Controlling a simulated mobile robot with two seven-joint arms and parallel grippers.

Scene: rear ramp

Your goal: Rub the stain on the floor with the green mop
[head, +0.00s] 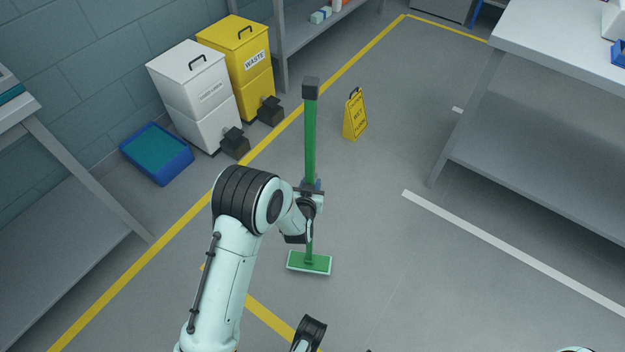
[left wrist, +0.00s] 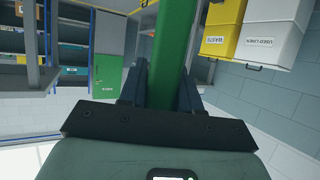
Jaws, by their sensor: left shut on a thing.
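The green mop (head: 310,140) stands nearly upright, with a black cap at its top and a flat green head with a pale rim low at the floor. I cannot tell whether the head touches the floor. My left gripper (head: 311,187) is shut around the handle below its middle. In the left wrist view the green handle (left wrist: 176,45) runs up between the two dark fingers of my left gripper (left wrist: 162,85). No stain can be made out on the visible floor; my left arm covers part of it.
A yellow wet-floor sign (head: 355,115) stands right of the handle. White (head: 195,95) and yellow (head: 240,65) bins and a blue tray (head: 157,155) line the left wall. A grey bench (head: 545,130) stands at the right. Floor right of the mop head is clear.

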